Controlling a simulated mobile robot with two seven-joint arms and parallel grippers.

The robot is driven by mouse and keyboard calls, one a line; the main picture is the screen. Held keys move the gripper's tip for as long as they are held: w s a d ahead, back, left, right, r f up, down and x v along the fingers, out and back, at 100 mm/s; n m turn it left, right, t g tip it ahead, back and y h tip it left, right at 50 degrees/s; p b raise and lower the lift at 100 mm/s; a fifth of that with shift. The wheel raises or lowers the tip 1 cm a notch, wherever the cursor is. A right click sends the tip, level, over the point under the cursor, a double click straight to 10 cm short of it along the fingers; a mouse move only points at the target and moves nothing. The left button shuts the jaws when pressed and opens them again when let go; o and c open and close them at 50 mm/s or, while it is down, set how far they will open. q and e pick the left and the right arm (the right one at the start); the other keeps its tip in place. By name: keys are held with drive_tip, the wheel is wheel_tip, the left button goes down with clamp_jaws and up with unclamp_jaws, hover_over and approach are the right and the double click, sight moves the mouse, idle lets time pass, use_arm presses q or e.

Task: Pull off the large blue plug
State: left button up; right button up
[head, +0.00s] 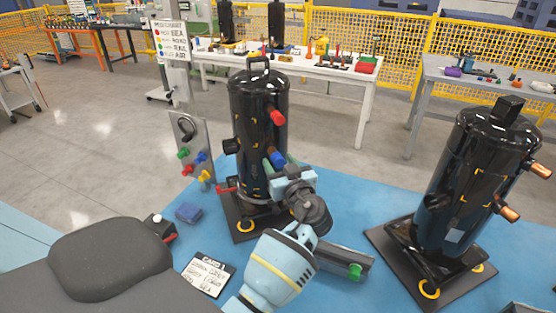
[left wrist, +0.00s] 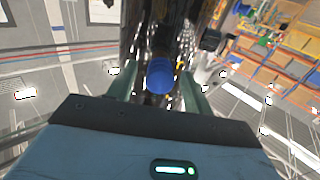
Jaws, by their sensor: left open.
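The large blue plug (head: 277,157) sticks out of the side of the left black compressor (head: 257,115), below a red plug (head: 277,116). In the left wrist view the blue plug (left wrist: 160,77) shows end-on, in the middle between my green fingers. My left gripper (head: 280,163) is open, with one finger on each side of the plug. I cannot tell whether either finger touches it. My right gripper is not in view.
The compressor stands on a dark pallet base (head: 243,229) on a blue mat (head: 345,192). A second black compressor (head: 477,185) with copper stubs stands at right. A board with small coloured plugs (head: 193,150) stands at left. A grey tray (head: 340,262) and a written card (head: 207,274) lie in front.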

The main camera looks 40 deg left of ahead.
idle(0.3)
use_arm(q)
clamp_jaws()
drive_tip(key=shift+s+d+f, duration=0.1)
drive_tip(key=shift+d+f, duration=0.05)
drive_tip(key=shift+d, duration=0.05)
drive_tip(key=shift+s+d, duration=0.35)
drive_tip(key=shift+d, duration=0.15)
drive_tip(key=shift+s+d, duration=0.1)
drive_tip(key=shift+d, duration=0.1)
drive_tip(key=shift+d, duration=0.1)
drive_tip(key=shift+v, duration=1.85)
